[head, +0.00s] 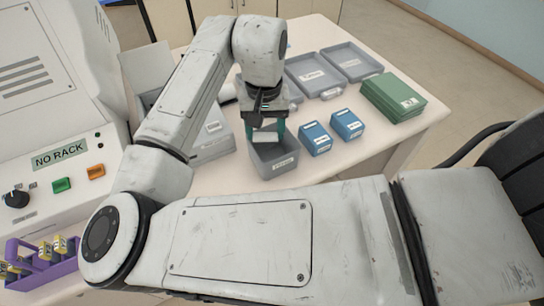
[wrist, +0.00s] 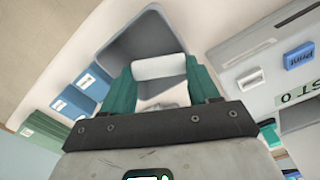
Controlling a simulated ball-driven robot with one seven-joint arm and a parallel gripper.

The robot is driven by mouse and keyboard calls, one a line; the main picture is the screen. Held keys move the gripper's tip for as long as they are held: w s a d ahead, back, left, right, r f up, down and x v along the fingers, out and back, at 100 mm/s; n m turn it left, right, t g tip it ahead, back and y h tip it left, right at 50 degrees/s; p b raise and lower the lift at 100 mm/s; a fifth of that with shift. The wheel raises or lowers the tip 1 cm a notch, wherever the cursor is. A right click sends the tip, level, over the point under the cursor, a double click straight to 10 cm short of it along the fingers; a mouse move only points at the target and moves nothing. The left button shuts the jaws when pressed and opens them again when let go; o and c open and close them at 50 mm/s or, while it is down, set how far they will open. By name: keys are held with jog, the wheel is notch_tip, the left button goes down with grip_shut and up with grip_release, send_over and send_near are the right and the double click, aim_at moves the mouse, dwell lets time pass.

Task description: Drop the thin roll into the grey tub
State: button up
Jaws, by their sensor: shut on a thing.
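The thin roll is a short white cylinder (head: 265,137). It also shows in the wrist view (wrist: 158,67), lying crosswise between the two teal fingers. My gripper (head: 266,132) is shut on it, and its fingers point down over the grey tub. The grey tub (head: 283,167) is an open box with a label on its front, standing on the table. In the wrist view the tub's opening (wrist: 125,42) lies beyond the roll. The roll appears above the tub's opening; its exact height over the rim is hard to tell. My gripper hides part of the tub's back.
Two blue boxes (head: 316,139) stand close right of the tub. Green boxes (head: 393,96) are stacked farther right. Shallow grey trays (head: 312,76) lie behind. A grey device with a blue Print button (wrist: 298,56) stands left of the tub. A purple rack (head: 45,268) is at lower left.

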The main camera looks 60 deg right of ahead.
jog(key=shift+f+b, duration=0.3)
jog(key=shift+f, duration=0.4)
jog(key=o, duration=1.1)
jog(key=shift+r, duration=0.1)
notch_tip(320, 180, up, 11)
jog(key=shift+b, duration=0.45)
jog(key=shift+f, duration=0.2)
